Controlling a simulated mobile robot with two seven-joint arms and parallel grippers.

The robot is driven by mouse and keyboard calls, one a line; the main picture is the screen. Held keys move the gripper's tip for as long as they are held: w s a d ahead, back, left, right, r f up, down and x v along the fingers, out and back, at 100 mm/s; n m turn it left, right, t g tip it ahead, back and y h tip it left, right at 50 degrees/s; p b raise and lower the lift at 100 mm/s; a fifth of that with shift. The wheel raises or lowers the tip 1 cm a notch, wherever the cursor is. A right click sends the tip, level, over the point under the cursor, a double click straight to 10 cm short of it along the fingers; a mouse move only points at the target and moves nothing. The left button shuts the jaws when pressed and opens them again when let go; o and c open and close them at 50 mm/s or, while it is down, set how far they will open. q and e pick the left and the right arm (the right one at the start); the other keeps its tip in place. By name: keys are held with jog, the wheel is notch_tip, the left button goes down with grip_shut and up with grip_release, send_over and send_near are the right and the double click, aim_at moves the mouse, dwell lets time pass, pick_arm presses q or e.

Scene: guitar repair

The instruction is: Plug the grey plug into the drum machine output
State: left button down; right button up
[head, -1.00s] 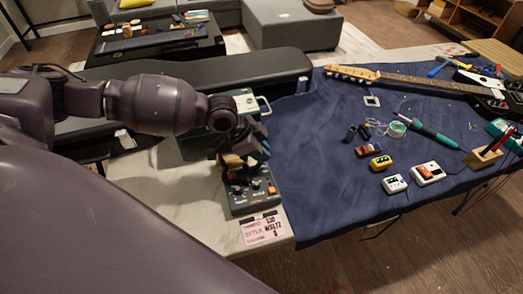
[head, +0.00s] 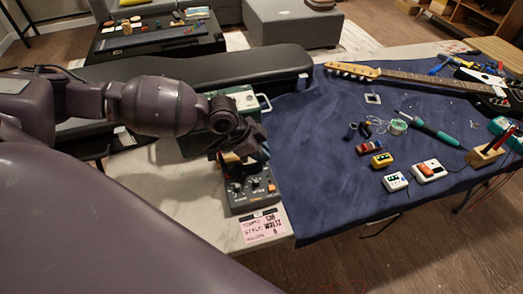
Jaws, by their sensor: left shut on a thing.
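The drum machine (head: 250,192) is a dark grey box with several knobs, one of them orange. It sits near the front edge of the pale table, behind a pink label card. My left gripper (head: 236,160) is over the back edge of the drum machine, fingers pointing down. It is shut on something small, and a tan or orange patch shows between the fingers. The grey plug itself cannot be made out; the fingers hide it. The drum machine's output is hidden behind the gripper too. My right gripper is not in view.
A green box with a pale handle (head: 265,102) stands just behind the gripper. A long black case (head: 200,68) lies along the back. A blue cloth (head: 320,190) to the right holds a guitar (head: 420,82), small pedals (head: 396,182) and a soldering iron (head: 432,131).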

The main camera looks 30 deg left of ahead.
pick_arm(q)
jog(key=shift+f, duration=0.25)
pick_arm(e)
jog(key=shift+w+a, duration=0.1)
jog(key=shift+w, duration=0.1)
pick_arm(q)
jog(key=shift+f, duration=0.2)
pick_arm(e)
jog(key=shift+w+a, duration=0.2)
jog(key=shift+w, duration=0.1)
pick_arm(q)
jog(key=c, duration=1.1)
grip_release()
jog(key=shift+o, duration=0.2)
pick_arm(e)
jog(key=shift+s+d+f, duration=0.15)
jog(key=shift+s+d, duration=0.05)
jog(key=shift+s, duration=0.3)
pick_arm(q)
jog(key=o, duration=0.4)
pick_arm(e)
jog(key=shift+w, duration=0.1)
